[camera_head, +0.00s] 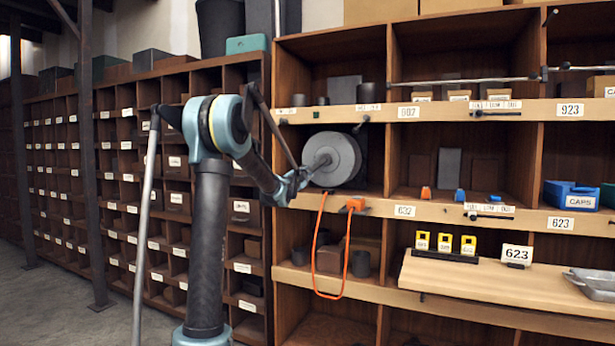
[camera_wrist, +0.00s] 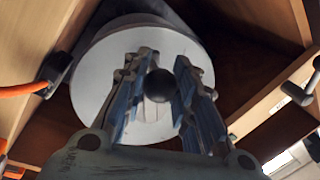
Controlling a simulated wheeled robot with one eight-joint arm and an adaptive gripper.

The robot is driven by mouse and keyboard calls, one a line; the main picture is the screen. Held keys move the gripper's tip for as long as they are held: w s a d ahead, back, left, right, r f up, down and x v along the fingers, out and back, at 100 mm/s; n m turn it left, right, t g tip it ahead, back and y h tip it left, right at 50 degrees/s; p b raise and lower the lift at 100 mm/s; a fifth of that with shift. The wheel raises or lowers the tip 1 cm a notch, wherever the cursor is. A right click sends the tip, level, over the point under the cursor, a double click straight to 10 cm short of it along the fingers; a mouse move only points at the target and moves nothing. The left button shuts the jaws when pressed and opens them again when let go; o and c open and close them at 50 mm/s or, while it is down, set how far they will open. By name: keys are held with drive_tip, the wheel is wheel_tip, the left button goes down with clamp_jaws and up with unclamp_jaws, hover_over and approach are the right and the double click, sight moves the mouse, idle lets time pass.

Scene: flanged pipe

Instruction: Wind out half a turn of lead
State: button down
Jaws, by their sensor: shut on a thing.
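A grey cable reel (camera_head: 345,158) with a round disc face sits in a cubby of the right-hand shelf. Its pale disc (camera_wrist: 88,88) fills the middle of the wrist view. My gripper (camera_head: 305,175) is at the lower left of the disc in the head view. In the wrist view the two ridged fingers of my gripper (camera_wrist: 160,68) are closed around a round black knob (camera_wrist: 158,86) in front of the disc. The orange lead (camera_head: 317,262) hangs in a long loop below the reel, with an orange plug (camera_head: 355,203) at the shelf edge. It also shows at left in the wrist view (camera_wrist: 22,89).
Labelled wooden shelf edges (camera_head: 450,213) run beside and below the reel. Blue and orange small parts stand in the cubby to the right, with a blue CAPS bin (camera_head: 571,195) beyond. A light board (camera_head: 500,285) with yellow tags juts out lower right.

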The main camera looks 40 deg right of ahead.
drive_tip(key=shift+w+a+f, duration=0.2)
drive_tip(key=shift+w+a, duration=0.05)
drive_tip(key=shift+a, duration=0.1)
drive_tip(key=c, duration=1.7)
unclamp_jaws()
drive_tip(key=o, duration=0.4)
drive_tip(key=shift+w+a, duration=0.15)
drive_tip(key=shift+w, duration=0.1)
drive_tip(key=shift+s+d, duration=0.25)
drive_tip(key=shift+r, duration=0.1)
drive_tip(key=v, duration=1.2)
drive_tip(key=shift+w, duration=0.1)
